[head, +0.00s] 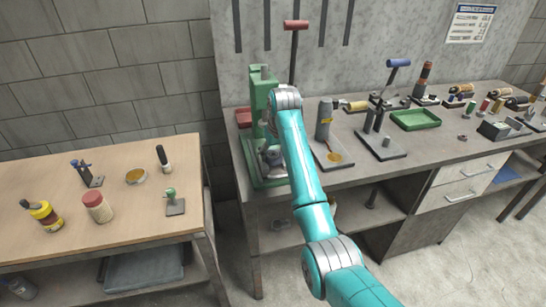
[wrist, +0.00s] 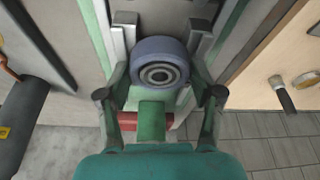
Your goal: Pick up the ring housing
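The ring housing (wrist: 160,72) is a blue-grey ring with a round hub and dark centre, facing the wrist camera. In the head view my arm hides part of the press and the ring is too small to make out clearly.
A red box (head: 244,117) stands beside the press. A wooden table (head: 130,225) with jars and small tools is at left, across a narrow gap.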

